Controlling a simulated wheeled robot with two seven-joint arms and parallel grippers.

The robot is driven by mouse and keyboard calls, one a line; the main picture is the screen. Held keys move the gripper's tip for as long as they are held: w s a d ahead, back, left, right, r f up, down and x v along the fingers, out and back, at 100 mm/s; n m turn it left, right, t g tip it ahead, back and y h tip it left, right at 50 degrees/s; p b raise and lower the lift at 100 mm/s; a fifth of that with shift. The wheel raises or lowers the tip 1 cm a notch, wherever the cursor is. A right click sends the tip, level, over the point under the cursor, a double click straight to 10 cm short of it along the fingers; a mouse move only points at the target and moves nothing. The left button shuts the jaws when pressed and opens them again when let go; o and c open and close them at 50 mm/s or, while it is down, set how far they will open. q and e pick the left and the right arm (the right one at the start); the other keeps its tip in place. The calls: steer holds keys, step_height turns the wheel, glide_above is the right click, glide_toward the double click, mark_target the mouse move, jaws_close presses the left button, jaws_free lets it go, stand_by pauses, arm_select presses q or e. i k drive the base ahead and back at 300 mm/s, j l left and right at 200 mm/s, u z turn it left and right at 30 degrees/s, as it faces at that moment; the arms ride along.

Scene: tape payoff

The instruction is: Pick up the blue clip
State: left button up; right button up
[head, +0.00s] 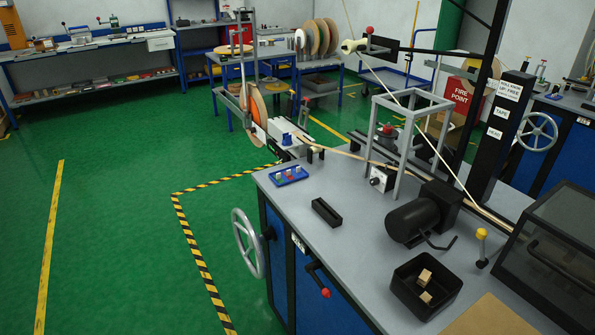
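A small blue piece (287,139) sits at the far left corner of the grey bench, by a pale block and the tape reel. It may be the blue clip, but it is too small to be sure. A flat blue holder (276,178) with several small coloured pieces in it lies nearer, on the bench's left corner. I cannot tell whether one of those pieces is a blue clip. Neither of my grippers is in view.
The grey bench (345,255) carries a narrow black tray (326,212), a dark motor (411,222), a grey frame (399,150) and a black bin (402,287) with wooden blocks. A handwheel (236,243) sticks out at its left. Green floor (115,220) is clear to the left.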

mark_target(288, 140)
steer(key=i+j, duration=1.8)
steer(key=j, duration=0.2)
steer(key=z, duration=1.7)
